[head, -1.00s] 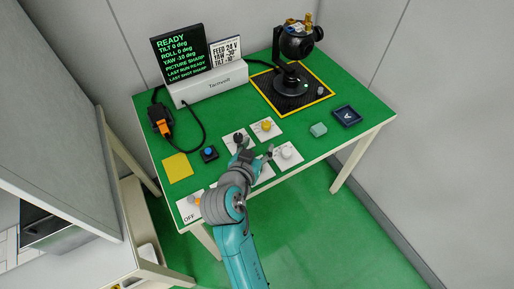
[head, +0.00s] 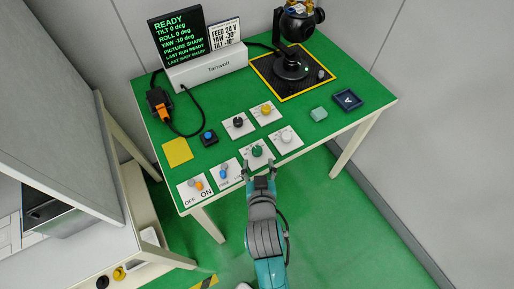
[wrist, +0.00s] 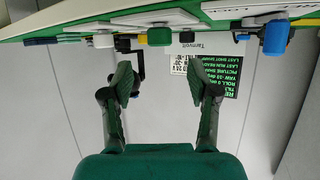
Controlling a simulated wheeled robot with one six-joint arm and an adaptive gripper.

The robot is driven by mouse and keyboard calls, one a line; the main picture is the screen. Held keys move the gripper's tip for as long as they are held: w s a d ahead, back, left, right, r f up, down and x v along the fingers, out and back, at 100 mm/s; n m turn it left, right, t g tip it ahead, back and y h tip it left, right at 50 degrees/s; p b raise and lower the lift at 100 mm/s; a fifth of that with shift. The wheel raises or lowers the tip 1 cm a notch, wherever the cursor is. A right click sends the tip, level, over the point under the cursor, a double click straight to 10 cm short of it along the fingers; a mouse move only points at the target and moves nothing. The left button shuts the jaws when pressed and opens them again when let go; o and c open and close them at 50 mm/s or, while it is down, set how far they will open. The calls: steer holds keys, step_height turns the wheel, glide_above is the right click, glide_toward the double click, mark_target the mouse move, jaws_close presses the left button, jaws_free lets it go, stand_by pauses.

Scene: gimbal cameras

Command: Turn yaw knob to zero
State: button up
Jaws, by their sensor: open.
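Several knobs stand on white plates near the table's front: black (head: 238,121), yellow (head: 266,109), white (head: 287,135) and green (head: 257,150). Their small labels are unreadable, so I cannot tell which is the yaw knob. My gripper (head: 259,168) is open and empty at the table's front edge, just in front of the green knob. The upside-down wrist view shows my gripper (wrist: 161,80) with fingers apart, below the table edge in the picture, and the green knob (wrist: 159,37) beyond, not between them.
A camera gimbal (head: 291,60) stands on a black mat at the back right. A card (head: 225,34) beside the display reads feed 24 V. An OFF/ON switch plate (head: 195,190), a blue button (head: 209,137) and a yellow square (head: 177,152) are at the left. Floor in front is clear.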

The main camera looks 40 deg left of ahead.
mark_target(257, 151)
steer(key=x, duration=0.8)
steer(key=shift+w+a+f, duration=0.1)
steer(key=shift+c, duration=0.3)
jaws_close()
